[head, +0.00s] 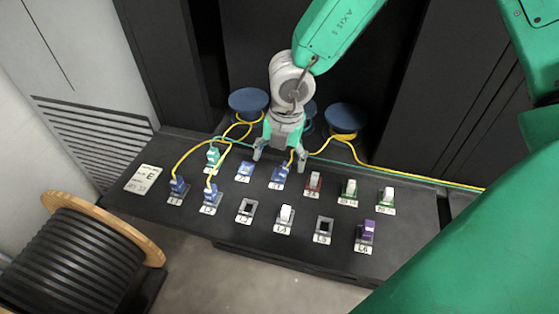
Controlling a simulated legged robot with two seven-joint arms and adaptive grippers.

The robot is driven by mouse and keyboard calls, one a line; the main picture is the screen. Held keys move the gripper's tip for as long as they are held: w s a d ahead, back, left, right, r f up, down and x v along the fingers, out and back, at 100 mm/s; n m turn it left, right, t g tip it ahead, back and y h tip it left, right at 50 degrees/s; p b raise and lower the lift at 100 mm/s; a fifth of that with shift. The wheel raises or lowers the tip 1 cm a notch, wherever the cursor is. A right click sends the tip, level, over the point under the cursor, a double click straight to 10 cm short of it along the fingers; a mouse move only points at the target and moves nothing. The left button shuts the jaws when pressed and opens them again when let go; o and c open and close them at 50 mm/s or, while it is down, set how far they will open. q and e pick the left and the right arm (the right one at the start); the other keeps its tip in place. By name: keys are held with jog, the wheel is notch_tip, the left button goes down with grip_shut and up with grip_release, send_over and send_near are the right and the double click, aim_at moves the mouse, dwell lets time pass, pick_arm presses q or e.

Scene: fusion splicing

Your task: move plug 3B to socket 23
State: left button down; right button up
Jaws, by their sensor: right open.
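A black panel (150,203) carries two rows of labelled sockets; the labels are too small to read surely, so I cannot tell which plug is 3B or which socket is 23. My right gripper (280,162) is open, fingers down, over the back row. A blue plug (280,175) with a yellow cable sits between and just below its fingertips; I cannot tell whether they touch it. Left of it are a blue fitting (244,171) and a teal plug (212,157). Two blue plugs with yellow cables, one (178,187) and another (210,193), stand in the front row. My left gripper is not in view.
The front row has two open dark sockets (246,210) (324,229), a white piece (285,216) and a purple one (368,229). Cables run past blue spools (343,117). A large reel (70,255) stands front left.

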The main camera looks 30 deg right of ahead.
aim_at(279, 170)
notch_tip(279, 170, up, 4)
jog(key=shift+r+p, duration=0.1)
jog(key=shift+p, duration=1.05)
jog(key=w+a, duration=0.1)
jog(key=w, duration=0.1)
jog(key=w+a+p, duration=0.1)
jog(key=w+a, duration=0.1)
jog(key=w+a+p, duration=0.1)
jog(key=w, duration=0.1)
jog(key=shift+a+f, duration=0.15)
jog(key=shift+f, duration=0.15)
jog(key=shift+w+a, duration=0.5)
jog(key=shift+a, duration=0.05)
